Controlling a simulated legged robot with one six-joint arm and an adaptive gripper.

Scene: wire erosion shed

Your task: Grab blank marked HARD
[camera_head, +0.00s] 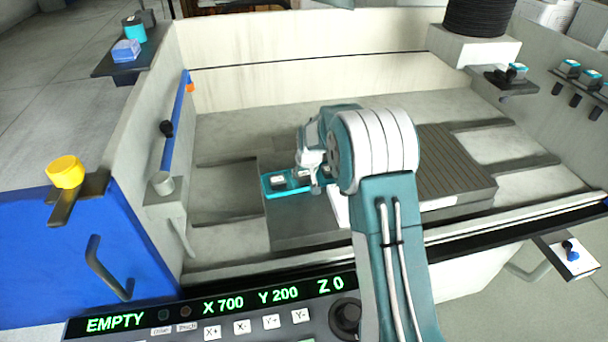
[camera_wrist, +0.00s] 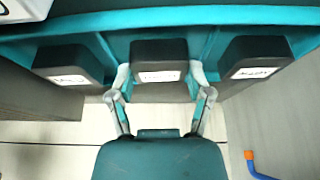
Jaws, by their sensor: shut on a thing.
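A teal tray (camera_head: 272,193) with dark blanks in it sits on the machine bed, and it also shows in the wrist view (camera_wrist: 205,17). The wrist view shows three dark blanks with white labels: a left blank (camera_wrist: 70,60), a middle blank (camera_wrist: 160,52) and a right blank (camera_wrist: 258,52). The label writing is too small and blurred to read, so I cannot tell which is marked HARD. My gripper (camera_wrist: 160,77) is shut on the middle blank, one finger on each side. In the head view my arm partly hides the tray and gripper.
A dark ribbed plate (camera_head: 455,170) lies on the bed to the right of my arm. The tank's left wall carries a blue bar (camera_head: 176,120). A control panel (camera_head: 250,310) reading EMPTY runs along the front. A yellow knob (camera_head: 65,171) stands at left.

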